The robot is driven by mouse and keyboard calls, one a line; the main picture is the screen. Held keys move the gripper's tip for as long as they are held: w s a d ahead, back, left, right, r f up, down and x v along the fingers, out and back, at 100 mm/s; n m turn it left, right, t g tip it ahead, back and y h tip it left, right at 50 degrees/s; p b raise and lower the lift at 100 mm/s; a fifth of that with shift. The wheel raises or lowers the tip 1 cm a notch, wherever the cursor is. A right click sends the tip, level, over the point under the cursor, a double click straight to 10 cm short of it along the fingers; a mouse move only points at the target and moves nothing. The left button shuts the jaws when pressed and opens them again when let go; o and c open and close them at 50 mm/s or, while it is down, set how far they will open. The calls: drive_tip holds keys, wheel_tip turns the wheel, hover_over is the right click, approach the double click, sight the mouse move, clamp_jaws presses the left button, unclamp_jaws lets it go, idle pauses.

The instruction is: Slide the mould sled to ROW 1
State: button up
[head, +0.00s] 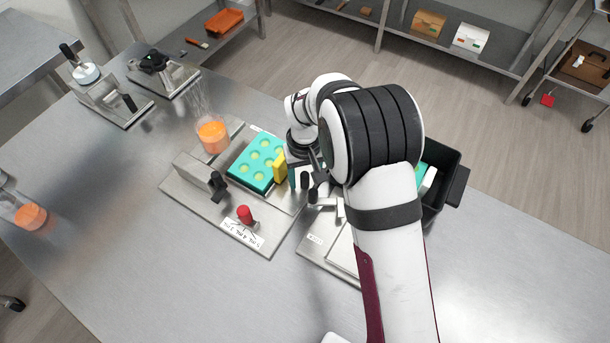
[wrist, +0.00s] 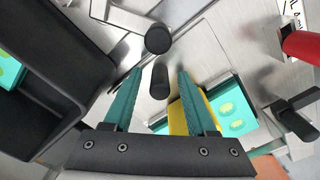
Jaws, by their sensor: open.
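The mould sled carries a teal mould (head: 257,163) with rows of pale round cavities. It lies on the metal depositor base (head: 205,205) under the funnel of orange liquid (head: 212,137). A yellow block (head: 280,166) stands at the mould's right end; in the wrist view it (wrist: 180,118) is partly behind one finger. My gripper (wrist: 158,76) is open, with teal fingers pointing down. A black rounded peg (wrist: 159,82) shows between the fingers, apart from both. In the head view my arm hides most of the gripper, just right of the yellow block.
A red knob (head: 245,213) and a numbered label (head: 242,234) are at the base's front. A black lever (head: 217,184) stands left of the mould. A black bin (head: 457,186) lies right of my arm.

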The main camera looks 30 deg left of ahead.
drive_tip(key=shift+f, duration=0.2)
clamp_jaws()
idle(1.3)
